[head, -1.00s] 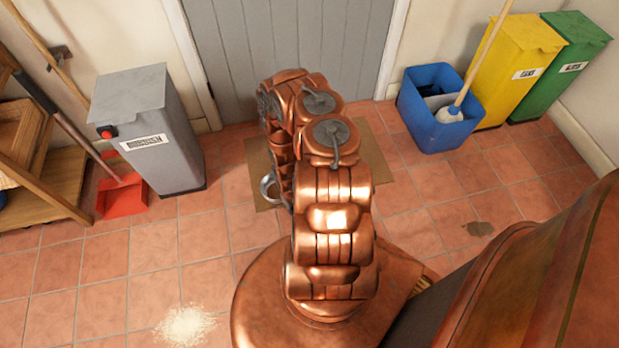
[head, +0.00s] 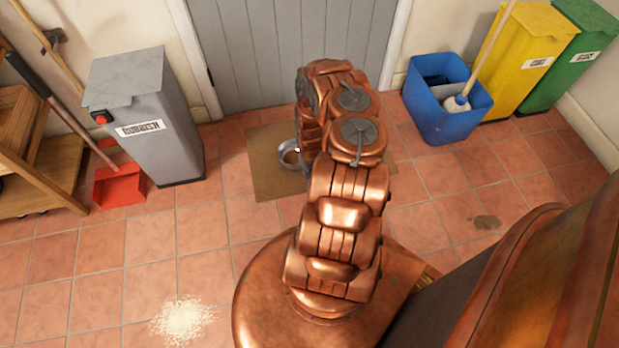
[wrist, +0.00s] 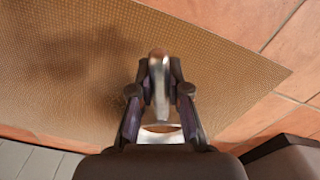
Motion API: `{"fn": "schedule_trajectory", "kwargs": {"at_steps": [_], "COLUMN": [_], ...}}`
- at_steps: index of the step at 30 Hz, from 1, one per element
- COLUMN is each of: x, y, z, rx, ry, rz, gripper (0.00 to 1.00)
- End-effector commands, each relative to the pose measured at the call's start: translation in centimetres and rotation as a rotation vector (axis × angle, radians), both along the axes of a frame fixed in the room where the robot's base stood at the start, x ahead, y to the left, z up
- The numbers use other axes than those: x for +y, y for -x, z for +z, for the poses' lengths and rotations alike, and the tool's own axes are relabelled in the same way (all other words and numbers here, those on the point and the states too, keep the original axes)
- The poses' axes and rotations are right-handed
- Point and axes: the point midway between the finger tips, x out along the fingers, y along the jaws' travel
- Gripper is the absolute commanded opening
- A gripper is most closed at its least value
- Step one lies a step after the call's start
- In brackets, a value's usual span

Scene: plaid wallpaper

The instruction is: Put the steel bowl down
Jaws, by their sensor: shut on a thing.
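The steel bowl (head: 291,155) is small and silvery and shows just left of my copper arm in the head view, partly hidden by it. In the wrist view my gripper (wrist: 159,82) is shut on the bowl's wall (wrist: 158,90), which stands edge-on between the two dark fingers. A brown woven mat (head: 265,180) lies behind the bowl in the head view; it also fills much of the wrist view (wrist: 60,85). I cannot tell whether the bowl touches the mat. The fingers are hidden behind my arm in the head view.
A grey bin (head: 150,120) and a red dustpan (head: 120,187) stand at left. A blue mop bucket (head: 440,115), a yellow bin (head: 525,60) and a green bin (head: 575,50) stand at right. Pale powder (head: 183,320) and a dark stain (head: 485,222) mark the tiles.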

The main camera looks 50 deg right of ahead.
Motion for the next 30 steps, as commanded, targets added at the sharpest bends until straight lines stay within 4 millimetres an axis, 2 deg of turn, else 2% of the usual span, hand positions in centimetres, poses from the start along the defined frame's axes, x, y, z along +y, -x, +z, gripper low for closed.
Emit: {"fn": "schedule_trajectory", "kwargs": {"at_steps": [1,6,19,20,21,26,30], "x": [0.2,0.1,0.1,0.1,0.1,0.1,0.1], "y": [0.0,0.0,0.0,0.0,0.0,0.0,0.0], "z": [-1.3,-3.1,-3.4,-3.3,-3.2,-3.2,-3.3], "rx": [0.001,0.000,0.000,0.000,0.000,0.000,0.001], "ry": [-0.002,0.000,0.000,0.000,0.000,-0.001,-0.001], "rz": [0.001,0.000,0.001,0.001,0.001,0.000,0.000], "gripper": [0.00,0.00,0.00,0.19,0.23,0.40,0.41]}}
